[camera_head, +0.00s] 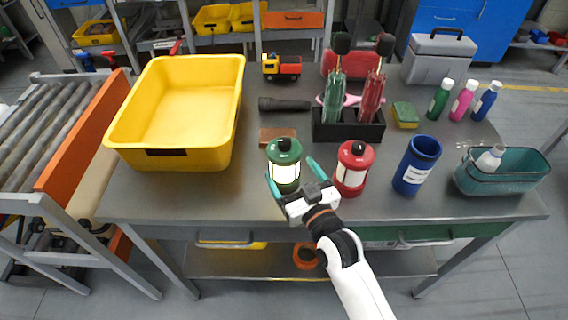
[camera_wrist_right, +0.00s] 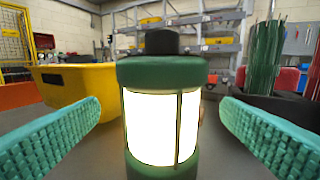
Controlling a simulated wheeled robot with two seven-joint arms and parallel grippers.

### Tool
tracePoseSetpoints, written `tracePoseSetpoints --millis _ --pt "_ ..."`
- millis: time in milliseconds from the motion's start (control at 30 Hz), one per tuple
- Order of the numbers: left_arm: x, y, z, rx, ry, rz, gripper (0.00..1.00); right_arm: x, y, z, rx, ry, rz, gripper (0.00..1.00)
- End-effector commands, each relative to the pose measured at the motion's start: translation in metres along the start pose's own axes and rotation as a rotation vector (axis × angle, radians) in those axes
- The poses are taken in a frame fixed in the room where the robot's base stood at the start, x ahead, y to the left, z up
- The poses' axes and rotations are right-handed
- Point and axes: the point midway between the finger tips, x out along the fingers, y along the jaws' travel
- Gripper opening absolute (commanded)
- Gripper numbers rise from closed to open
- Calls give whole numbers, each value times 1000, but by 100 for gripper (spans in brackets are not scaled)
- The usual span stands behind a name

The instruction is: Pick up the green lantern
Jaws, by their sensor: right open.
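The green lantern (camera_head: 284,165) stands upright near the front edge of the grey table, with a black cap and a lit white window. My right gripper (camera_head: 290,180) is open, with one teal finger on each side of the lantern. In the right wrist view the lantern (camera_wrist_right: 162,110) fills the middle between the two finger pads (camera_wrist_right: 160,135), with a gap on both sides. Its bottom is cut off there. My left gripper is not in view.
A red lantern (camera_head: 353,168) stands just right of my right gripper, then a blue cup (camera_head: 416,165) and a teal bin (camera_head: 503,180). A large yellow tray (camera_head: 228,125) is at the left. A brown block (camera_head: 277,134) and a dark flashlight (camera_head: 285,104) lie behind the green lantern.

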Motion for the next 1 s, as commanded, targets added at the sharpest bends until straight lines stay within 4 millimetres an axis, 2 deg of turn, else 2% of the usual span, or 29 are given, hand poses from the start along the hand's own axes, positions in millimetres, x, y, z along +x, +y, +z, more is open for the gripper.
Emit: tracePoseSetpoints --millis 200,333,633,900,1000 --pt "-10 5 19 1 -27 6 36 30 -2 4 0 -2 0 87" --pt "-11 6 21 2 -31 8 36 46 -2 2 -1 -1 0 87" --pt "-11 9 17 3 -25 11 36 50 -2 0 0 0 1 87" --pt "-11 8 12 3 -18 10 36 50 -2 1 -1 0 1 43" --pt "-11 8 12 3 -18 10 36 50 -2 2 -1 -3 1 29"
